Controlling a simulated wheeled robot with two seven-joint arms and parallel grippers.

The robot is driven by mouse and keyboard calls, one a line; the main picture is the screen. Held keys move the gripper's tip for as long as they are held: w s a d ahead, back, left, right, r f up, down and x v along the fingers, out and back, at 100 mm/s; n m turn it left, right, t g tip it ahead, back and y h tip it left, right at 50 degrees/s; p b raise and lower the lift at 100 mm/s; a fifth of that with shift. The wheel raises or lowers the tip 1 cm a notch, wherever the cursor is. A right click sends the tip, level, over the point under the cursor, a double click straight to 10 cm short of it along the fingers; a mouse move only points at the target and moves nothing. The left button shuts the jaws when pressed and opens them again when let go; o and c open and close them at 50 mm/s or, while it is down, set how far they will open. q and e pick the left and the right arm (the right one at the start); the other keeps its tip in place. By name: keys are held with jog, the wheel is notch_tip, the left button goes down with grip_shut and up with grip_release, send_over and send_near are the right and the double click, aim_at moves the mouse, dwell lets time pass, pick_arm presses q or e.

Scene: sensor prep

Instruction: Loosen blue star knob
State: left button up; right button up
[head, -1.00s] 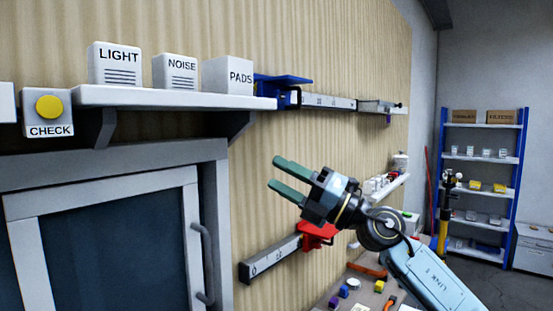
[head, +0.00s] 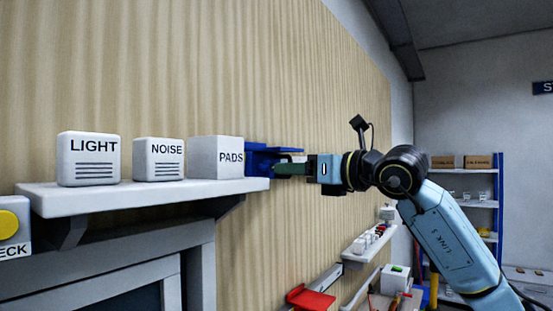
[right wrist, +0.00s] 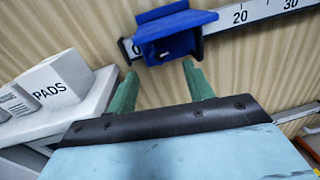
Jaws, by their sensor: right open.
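The blue carriage (head: 262,152) sits on a wall rail just right of the PADS box in the head view. In the right wrist view the blue carriage (right wrist: 178,32) is at the top, on a rail with a number scale. A small dark detail shows on its blue front; I cannot make out a star-shaped knob for certain. My right gripper (head: 280,169) is at the blue carriage in the head view. In the right wrist view its green fingers (right wrist: 160,80) are apart and empty, with their tips just below the carriage; contact cannot be told. My left gripper is not in view.
The white shelf (head: 120,196) with LIGHT (head: 88,158), NOISE (head: 158,159) and PADS (head: 217,157) boxes is close left of the gripper. A red carriage (head: 312,297) is lower down. A small shelf (head: 368,240) with small items is lower right. The wall above is clear.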

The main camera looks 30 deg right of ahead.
aim_at(271, 169)
jog(key=p+x, duration=0.1)
jog(key=x, duration=0.3)
jog(key=shift+w+r+p, duration=0.1)
jog(key=shift+w+p, duration=0.05)
jog(key=shift+p, duration=0.15)
jog(key=shift+w+a, duration=0.25)
jog(key=shift+w, duration=0.35)
jog(key=c, duration=1)
